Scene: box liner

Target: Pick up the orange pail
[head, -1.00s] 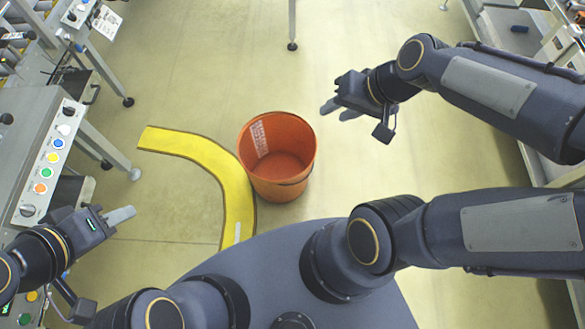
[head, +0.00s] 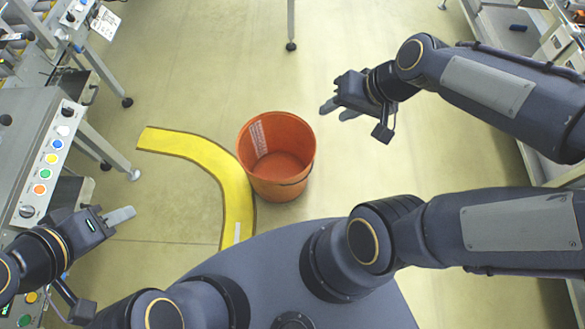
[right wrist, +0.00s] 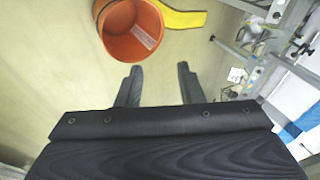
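The orange pail (head: 283,188) stands upright on the floor in the middle of the head view. It looks empty, with a pale label on its inner wall. It also shows at the top of the right wrist view (right wrist: 121,46). My right gripper (head: 335,110) is to the right of the pail's rim and apart from it. In the right wrist view its two fingers (right wrist: 158,84) are spread with nothing between them. My left gripper (head: 122,215) is far to the left of the pail; its fingers are seen side-on, so its opening cannot be told.
A curved yellow floor marking (head: 215,165) runs along the pail's left side. A grey control panel with coloured buttons (head: 45,160) stands at the left, close to my left gripper. A metal stand leg (head: 291,25) is at the back. The floor around the pail is clear.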

